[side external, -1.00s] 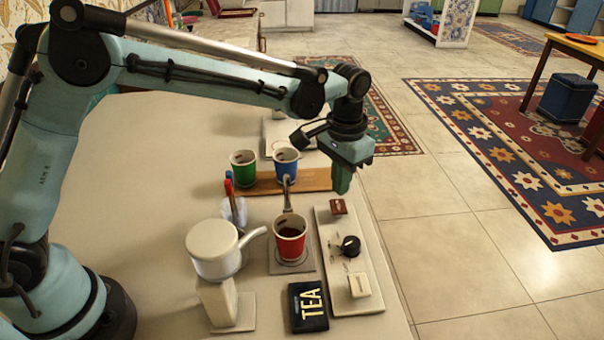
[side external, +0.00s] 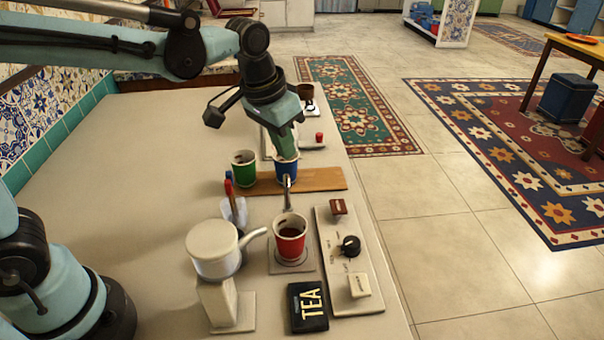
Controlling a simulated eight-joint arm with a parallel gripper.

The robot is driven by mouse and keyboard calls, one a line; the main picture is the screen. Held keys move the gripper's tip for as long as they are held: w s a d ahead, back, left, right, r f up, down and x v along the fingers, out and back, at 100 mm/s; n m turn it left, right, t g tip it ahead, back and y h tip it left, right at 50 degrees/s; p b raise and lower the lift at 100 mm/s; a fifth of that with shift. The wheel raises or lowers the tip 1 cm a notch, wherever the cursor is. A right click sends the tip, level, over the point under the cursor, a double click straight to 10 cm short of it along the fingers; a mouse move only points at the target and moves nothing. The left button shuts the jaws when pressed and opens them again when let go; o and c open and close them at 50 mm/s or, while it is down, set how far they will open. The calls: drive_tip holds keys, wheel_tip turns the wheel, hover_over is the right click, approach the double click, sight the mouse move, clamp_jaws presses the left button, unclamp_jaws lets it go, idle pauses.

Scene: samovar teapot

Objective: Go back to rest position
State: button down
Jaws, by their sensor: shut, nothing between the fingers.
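My gripper (side external: 287,146) points down in the side external view. Its fingers are shut and empty, and in the picture they overlap the blue cup (side external: 286,171). I cannot tell the gap between them. The red cup (side external: 291,240) stands upright on a small square plate below a spout, with dark liquid inside. A white teapot (side external: 213,246) sits on a pale stand to its left, its spout pointing toward the red cup.
A green cup (side external: 244,168) stands by the blue cup at a wooden board (side external: 319,180). A panel (side external: 335,226) with a knob lies right of the red cup. A black TEA box (side external: 308,307) lies in front. The table's left side is clear.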

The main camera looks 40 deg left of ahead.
drive_tip(key=s+a+f+n+t, duration=0.1)
drive_tip(key=s+a+t, duration=0.3)
drive_tip(key=s+a, duration=0.3)
drive_tip(key=s, duration=0.3)
drive_tip(key=shift+s+a+f+n+y, duration=0.25)
drive_tip(key=shift+s+n+y, duration=0.05)
drive_tip(key=shift+s, duration=0.1)
